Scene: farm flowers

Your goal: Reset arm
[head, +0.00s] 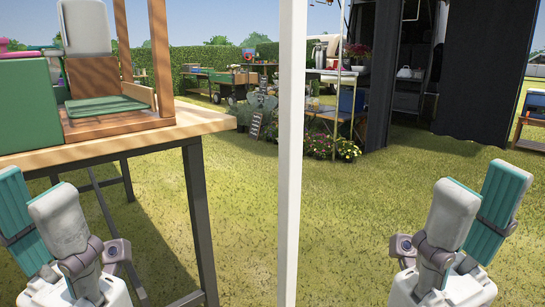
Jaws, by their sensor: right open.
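My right gripper (481,184) is at the lower right, pointing up, with its grey finger and teal-padded finger apart and nothing between them. My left gripper (32,191) is at the lower left, also pointing up, with its fingers apart and no object seen between them. It is in front of a wooden table (170,135) in the picture. Both grippers are seen against the grass, and neither holds anything.
On the table are a green box (28,105) and a wooden stand (120,127) with a green tray. A white post (290,150) rises mid-view. Potted flowers (333,146), a shelf stand and a dark stall curtain (480,75) are farther back. Open grass (350,220) lies between my grippers.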

